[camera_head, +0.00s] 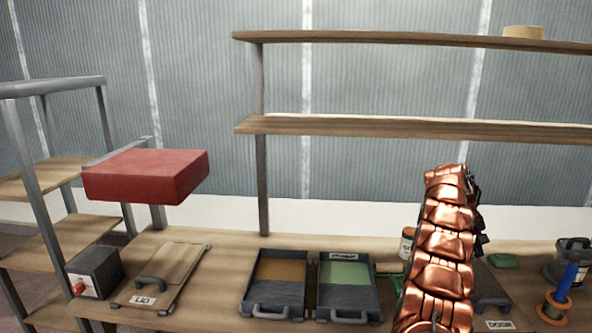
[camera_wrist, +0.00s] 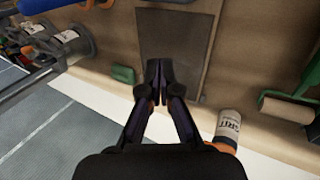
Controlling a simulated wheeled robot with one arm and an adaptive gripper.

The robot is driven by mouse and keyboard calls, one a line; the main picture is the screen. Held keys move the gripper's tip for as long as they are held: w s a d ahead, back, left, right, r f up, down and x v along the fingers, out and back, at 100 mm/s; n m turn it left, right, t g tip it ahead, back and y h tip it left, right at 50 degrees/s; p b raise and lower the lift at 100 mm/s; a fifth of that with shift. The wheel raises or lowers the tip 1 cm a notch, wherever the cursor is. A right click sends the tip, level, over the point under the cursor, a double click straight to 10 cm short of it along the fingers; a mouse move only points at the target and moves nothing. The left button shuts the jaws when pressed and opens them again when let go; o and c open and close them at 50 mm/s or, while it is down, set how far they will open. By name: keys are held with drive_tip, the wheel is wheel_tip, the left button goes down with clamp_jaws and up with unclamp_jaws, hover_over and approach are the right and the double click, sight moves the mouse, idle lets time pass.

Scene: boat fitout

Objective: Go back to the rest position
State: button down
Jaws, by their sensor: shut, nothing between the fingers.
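My gripper (camera_wrist: 157,72) is shut and empty in the wrist view. Its fingertips meet over a dark flat panel (camera_wrist: 188,28) on the wooden bench; I cannot tell the height between them. In the head view my copper-coloured arm rises at the right, and it hides most of the gripper and part of the dark panel (camera_head: 490,290). The panel's front carries a label reading DOOR.
Two trays (camera_head: 275,312) (camera_head: 345,314) and a LID board (camera_head: 180,265) lie left of my arm. A red block (camera_head: 146,175) overhangs the bench. A GRIT can (camera_wrist: 229,124), a green-handled roller (camera_wrist: 287,108) and a green block (camera_wrist: 124,75) are near the gripper. Shelves (camera_head: 380,126) stand behind.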

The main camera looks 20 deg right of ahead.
drive_tip(key=w+a+r+n+t+y, duration=0.1)
drive_tip(key=w+a+r, duration=0.1)
drive_tip(key=a, duration=0.7)
drive_tip(key=w+a+r+n, duration=0.1)
drive_tip(key=w+a+r, duration=0.15)
drive_tip(key=a, duration=0.55)
drive_tip(key=w+a+r+n+t+y, duration=0.1)
drive_tip(key=w+a+r, duration=0.15)
drive_tip(key=a, duration=0.65)
drive_tip(key=s+a+n+y, duration=0.1)
drive_tip(key=s+a, duration=0.2)
drive_tip(key=a, duration=0.8)
drive_tip(key=s+a+n, duration=0.1)
drive_tip(key=s+a, duration=0.5)
drive_tip(key=a, duration=0.4)
drive_tip(key=s+a+f+y, duration=0.1)
drive_tip(key=s+a+f, duration=0.1)
drive_tip(key=s+a, duration=0.6)
drive_tip(key=s+a+f+g+y, duration=0.1)
drive_tip(key=s+a+f, duration=0.2)
drive_tip(key=s+a, duration=0.5)
drive_tip(key=s, duration=0.7)
drive_tip(key=shift+s+f+n, duration=0.2)
drive_tip(key=shift+s+n, duration=0.1)
drive_tip(key=shift+s, duration=0.05)
